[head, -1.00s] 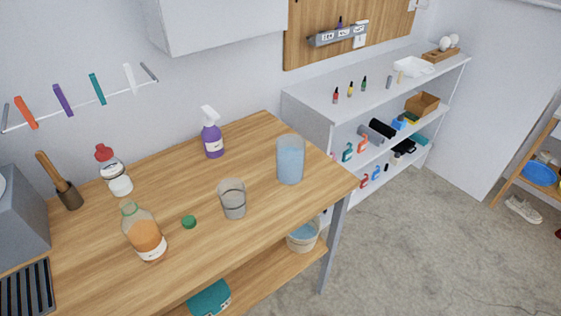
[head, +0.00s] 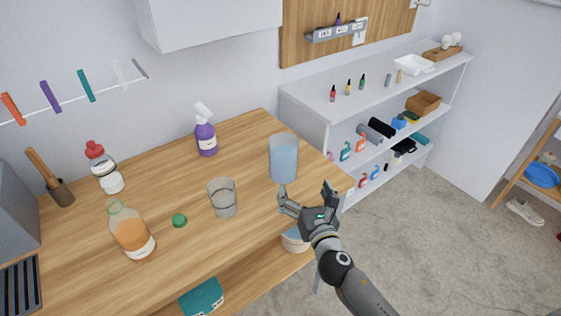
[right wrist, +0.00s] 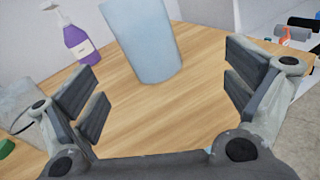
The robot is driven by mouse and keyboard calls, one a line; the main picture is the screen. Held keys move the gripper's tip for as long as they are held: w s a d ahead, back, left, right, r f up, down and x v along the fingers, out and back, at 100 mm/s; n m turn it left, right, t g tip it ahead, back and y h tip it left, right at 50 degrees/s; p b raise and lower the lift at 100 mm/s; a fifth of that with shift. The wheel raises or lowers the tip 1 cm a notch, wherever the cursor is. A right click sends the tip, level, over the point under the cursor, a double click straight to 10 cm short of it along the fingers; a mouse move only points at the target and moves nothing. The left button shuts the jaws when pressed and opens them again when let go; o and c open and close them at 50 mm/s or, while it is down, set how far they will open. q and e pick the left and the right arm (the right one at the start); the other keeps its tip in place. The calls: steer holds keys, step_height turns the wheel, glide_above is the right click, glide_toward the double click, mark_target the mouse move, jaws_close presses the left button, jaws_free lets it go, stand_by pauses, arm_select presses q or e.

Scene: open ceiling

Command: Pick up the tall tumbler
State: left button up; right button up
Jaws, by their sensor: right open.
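The tall tumbler (head: 283,158) is pale blue and stands upright near the right end of the wooden table in the head view. In the right wrist view, the tumbler (right wrist: 143,38) is ahead of the fingers, near the top middle, its upper part cut off. My right gripper (head: 307,195) is open and empty, just in front of the tumbler at the table's right edge. In the right wrist view its fingers (right wrist: 163,92) are spread wide with bare table between them. The gripper and tumbler look apart. My left gripper is not in view.
A shorter clear glass (head: 222,199) stands left of the tumbler; it also shows at the left of the right wrist view (right wrist: 20,100). A purple spray bottle (head: 206,138), green cap (head: 179,220) and orange bottle (head: 131,232) stand farther left. White shelves (head: 310,112) are right of the table.

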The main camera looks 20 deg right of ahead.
mark_target(288, 167)
steer(key=shift+w+a+r+n+y, duration=0.4)
steer(key=shift+r+n+y, duration=0.1)
steer(key=shift+n, duration=0.5)
steer(key=w, duration=0.5)
steer(key=shift+w+f, duration=0.1)
steer(key=shift+w, duration=0.2)
steer(key=shift+w+a+f, duration=0.1)
steer(key=shift+w+a, duration=0.1)
steer(key=shift+w, duration=1.1)
steer(key=shift+w+a, duration=0.2)
steer(key=shift+w, duration=1.05)
steer(key=shift+s, duration=0.1)
steer(key=c, duration=1.5)
